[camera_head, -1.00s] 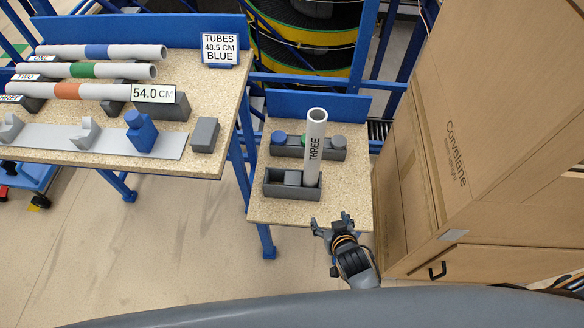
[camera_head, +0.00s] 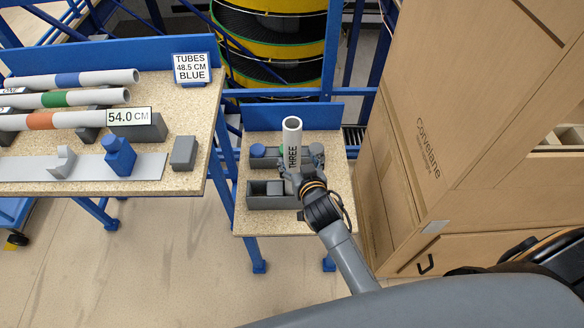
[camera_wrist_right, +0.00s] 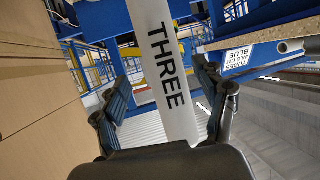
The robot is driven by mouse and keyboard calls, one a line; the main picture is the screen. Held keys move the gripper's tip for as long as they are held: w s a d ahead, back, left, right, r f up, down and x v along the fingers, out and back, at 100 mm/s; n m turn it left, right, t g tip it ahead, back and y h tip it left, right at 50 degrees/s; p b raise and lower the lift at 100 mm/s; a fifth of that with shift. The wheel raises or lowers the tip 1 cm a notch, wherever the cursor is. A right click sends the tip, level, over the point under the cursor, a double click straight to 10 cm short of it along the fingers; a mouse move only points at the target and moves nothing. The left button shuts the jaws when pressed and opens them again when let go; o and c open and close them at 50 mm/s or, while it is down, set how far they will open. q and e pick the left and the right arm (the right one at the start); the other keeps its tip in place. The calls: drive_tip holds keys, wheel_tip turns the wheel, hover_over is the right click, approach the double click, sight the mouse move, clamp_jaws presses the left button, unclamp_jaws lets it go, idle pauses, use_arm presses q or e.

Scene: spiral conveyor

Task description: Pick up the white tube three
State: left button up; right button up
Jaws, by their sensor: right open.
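The white tube marked THREE (camera_head: 292,138) stands upright in a grey holder (camera_head: 262,201) on the small right-hand table. My right gripper (camera_head: 300,165) is at the tube, its fingers around the tube's middle. In the right wrist view the white tube (camera_wrist_right: 166,75) passes between the two open fingers of the right gripper (camera_wrist_right: 165,105), with gaps visible beside it. The tube's lower end is hidden behind my right gripper in the head view. My left gripper is not in view.
A grey rack with a blue cap (camera_head: 257,151) sits behind the holder. A larger table (camera_head: 190,120) at left carries striped tubes and a 54.0 CM sign (camera_head: 130,116). A tall brown cabinet (camera_head: 430,150) stands close on the right.

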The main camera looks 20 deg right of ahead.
drive_tip(key=shift+a+p+x, duration=0.1)
drive_tip(key=shift+p+x, duration=0.1)
drive_tip(key=shift+x, duration=1.15)
drive_tip(key=shift+a+p+x, duration=0.15)
drive_tip(key=shift+p+x, duration=0.05)
drive_tip(key=shift+x, duration=1.15)
drive_tip(key=shift+r, duration=0.1)
drive_tip(key=shift+c, duration=0.2)
clamp_jaws()
